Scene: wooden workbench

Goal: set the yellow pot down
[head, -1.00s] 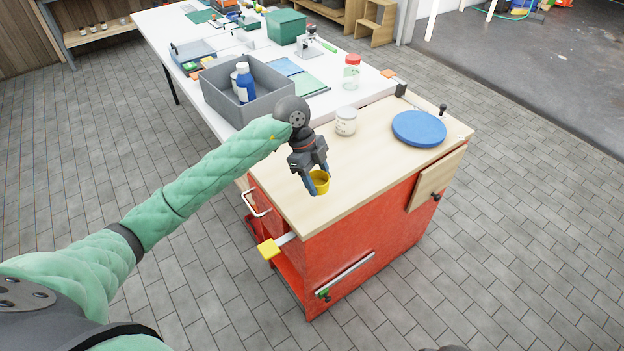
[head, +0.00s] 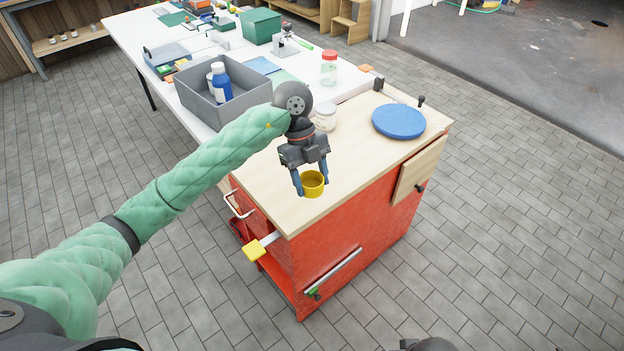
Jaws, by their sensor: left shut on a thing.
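The yellow pot (head: 313,186) is a small, open-topped round pot, upright near the front edge of the wooden workbench top (head: 354,168). My left gripper (head: 311,184) reaches down over it from the left and is shut on it, with one blue finger on each side. I cannot tell whether the pot's base touches the wood or hangs slightly above it. A small dark part of my right arm shows at the bottom edge; its fingers are not visible.
A blue round disc (head: 399,121) lies at the bench's right, and a white jar (head: 325,117) stands behind my gripper. A grey bin (head: 205,103) with bottles and a red-lidded jar (head: 329,68) are on the white table. Bare wood lies right of the pot.

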